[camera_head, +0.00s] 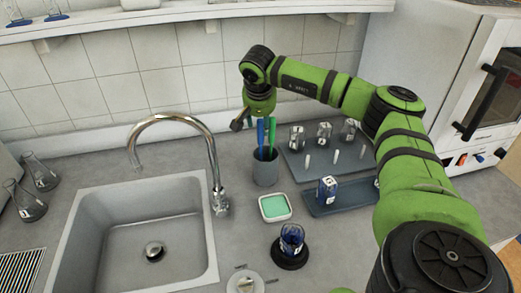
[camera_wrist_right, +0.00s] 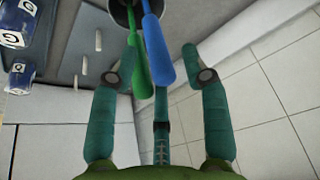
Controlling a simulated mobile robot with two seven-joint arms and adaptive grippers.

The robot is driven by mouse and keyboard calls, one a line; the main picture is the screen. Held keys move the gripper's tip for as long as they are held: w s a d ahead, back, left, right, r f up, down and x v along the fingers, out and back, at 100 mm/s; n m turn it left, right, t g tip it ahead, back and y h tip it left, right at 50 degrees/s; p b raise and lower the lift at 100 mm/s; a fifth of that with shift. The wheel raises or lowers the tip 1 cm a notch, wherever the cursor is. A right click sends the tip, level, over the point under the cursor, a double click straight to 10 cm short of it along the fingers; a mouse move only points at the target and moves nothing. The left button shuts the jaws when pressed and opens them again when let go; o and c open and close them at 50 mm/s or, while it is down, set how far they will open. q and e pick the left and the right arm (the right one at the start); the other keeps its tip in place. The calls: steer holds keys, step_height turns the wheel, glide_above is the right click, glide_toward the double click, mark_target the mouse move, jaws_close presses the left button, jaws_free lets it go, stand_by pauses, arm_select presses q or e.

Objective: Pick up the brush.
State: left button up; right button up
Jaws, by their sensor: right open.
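Two slim handles, one blue (camera_head: 261,136) and one green (camera_head: 272,134), stand in a grey cup (camera_head: 265,170) to the right of the sink. Their lower ends are hidden in the cup, so I cannot tell which is the brush. My right gripper (camera_head: 244,118) is just above and behind the handles' tops. In the right wrist view the open right gripper (camera_wrist_right: 158,74) has its fingers apart, with the blue handle (camera_wrist_right: 158,50) and green handle (camera_wrist_right: 137,65) showing between them. Contact with either finger is not visible. My left gripper is out of view.
A sink (camera_head: 150,240) with a curved faucet (camera_head: 180,120) lies left of the cup. A green-filled dish (camera_head: 275,207) and a blue beaker (camera_head: 291,240) on a dark round base stand in front. Trays (camera_head: 345,197) with glassware are to the right. The tiled wall is behind.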

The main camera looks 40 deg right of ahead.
steer(key=shift+f, duration=0.2)
steer(key=shift+w, duration=0.1)
jaws_close()
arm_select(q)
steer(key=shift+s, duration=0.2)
arm_select(e)
steer(key=shift+r, duration=0.15)
